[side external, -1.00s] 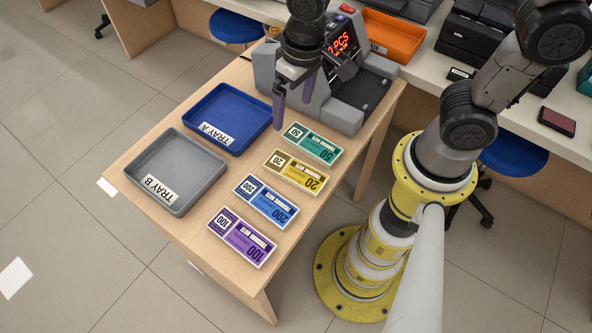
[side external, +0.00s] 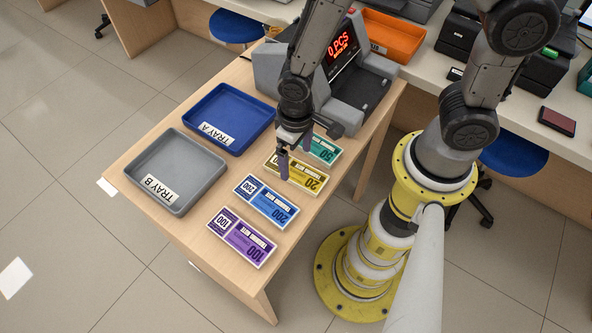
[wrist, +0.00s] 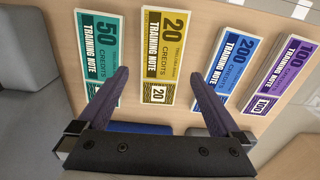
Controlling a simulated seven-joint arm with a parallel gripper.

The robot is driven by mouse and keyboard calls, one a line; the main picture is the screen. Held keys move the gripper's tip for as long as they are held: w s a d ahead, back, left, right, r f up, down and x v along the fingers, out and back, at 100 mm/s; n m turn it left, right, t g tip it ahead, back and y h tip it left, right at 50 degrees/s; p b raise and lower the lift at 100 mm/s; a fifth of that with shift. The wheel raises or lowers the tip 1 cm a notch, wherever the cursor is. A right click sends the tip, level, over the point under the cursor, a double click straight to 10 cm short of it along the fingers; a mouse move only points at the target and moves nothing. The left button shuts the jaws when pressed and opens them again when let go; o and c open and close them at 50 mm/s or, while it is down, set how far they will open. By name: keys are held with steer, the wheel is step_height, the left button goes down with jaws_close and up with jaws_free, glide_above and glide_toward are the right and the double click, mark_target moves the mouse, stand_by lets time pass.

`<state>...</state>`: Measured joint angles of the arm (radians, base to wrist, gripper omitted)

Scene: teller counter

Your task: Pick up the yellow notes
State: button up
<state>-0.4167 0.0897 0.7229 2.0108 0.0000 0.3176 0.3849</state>
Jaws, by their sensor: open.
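The yellow notes (side external: 313,183), a flat bundle marked 20, lie on the wooden table between the green 50 bundle and the blue 200 bundle. They also show in the wrist view (wrist: 165,62), lying between my two fingers and beyond the fingertips. My gripper (side external: 295,165) is open and empty, above the near-tray end of the yellow notes in the side view. In the wrist view my gripper (wrist: 163,80) has its purple fingers spread on both sides of the yellow bundle. The arm and fingers hide part of the yellow and green bundles in the side view.
The green notes (side external: 327,150), blue notes (side external: 268,203) and purple notes (side external: 243,238) lie in the same row. Blue Tray A (side external: 262,133) and grey Tray B (side external: 133,182) stand to the left. A grey counting machine (side external: 350,115) stands behind the green notes.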

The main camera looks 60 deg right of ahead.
mark_target(296, 171)
steer(key=shift+f, duration=2)
steer(key=c, duration=1.3)
